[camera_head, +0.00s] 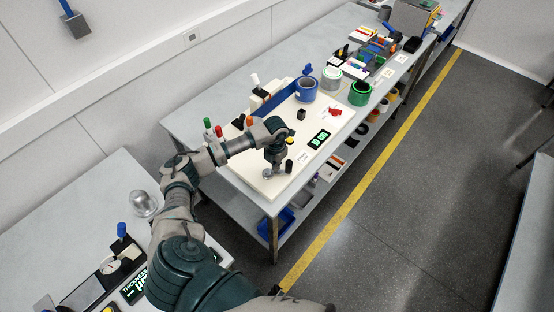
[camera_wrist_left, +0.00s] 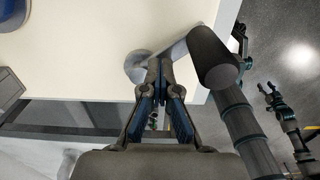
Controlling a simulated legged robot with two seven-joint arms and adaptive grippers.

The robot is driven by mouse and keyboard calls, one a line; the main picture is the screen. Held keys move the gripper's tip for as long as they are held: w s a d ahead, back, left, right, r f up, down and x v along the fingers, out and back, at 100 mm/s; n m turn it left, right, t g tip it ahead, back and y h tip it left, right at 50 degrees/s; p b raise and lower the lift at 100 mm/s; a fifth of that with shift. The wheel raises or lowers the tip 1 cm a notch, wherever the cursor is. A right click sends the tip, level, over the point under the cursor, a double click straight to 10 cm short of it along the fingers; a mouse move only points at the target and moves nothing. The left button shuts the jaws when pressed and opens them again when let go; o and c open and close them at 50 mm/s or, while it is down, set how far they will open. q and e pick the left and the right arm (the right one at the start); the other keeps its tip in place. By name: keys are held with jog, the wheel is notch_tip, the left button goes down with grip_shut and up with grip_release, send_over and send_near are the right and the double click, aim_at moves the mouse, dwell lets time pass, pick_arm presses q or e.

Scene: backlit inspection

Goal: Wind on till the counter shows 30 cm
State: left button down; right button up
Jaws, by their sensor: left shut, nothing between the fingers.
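The cream winder board (camera_head: 263,186) lies on the grey bench. Its counter (camera_head: 318,139) has green digits on black, too small to read surely. At the board's near corner is a crank: a round metal hub (camera_wrist_left: 137,68), an arm, and an upright dark knob (camera_head: 289,167). The knob also shows large in the left wrist view (camera_wrist_left: 213,60). My left gripper (camera_head: 270,166) points down at the crank. In the left wrist view its fingers (camera_wrist_left: 160,72) are shut and empty, over the hub and left of the knob. Contact cannot be told.
A blue reel (camera_head: 307,90) stands at the board's far side, with white (camera_head: 331,79) and green (camera_head: 359,94) rolls beyond. Red and green pegs (camera_head: 208,124) stand on the left. A small black block (camera_head: 301,114) and red piece (camera_head: 335,112) lie between reel and counter.

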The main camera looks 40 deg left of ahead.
pick_arm(q)
jog(key=shift+s, duration=0.1)
jog(key=shift+s+d+p, duration=0.25)
jog(key=shift+s+p, duration=0.1)
jog(key=shift+s, duration=0.2)
jog(key=shift+s+d+p, duration=0.2)
jog(key=shift+s+p, duration=0.1)
jog(key=shift+s, duration=0.25)
jog(key=shift+s+d, duration=0.25)
jog(key=shift+s, duration=0.15)
jog(key=c, duration=0.8)
grip_release()
notch_tip(320, 180, up, 8)
jog(key=p, duration=0.5)
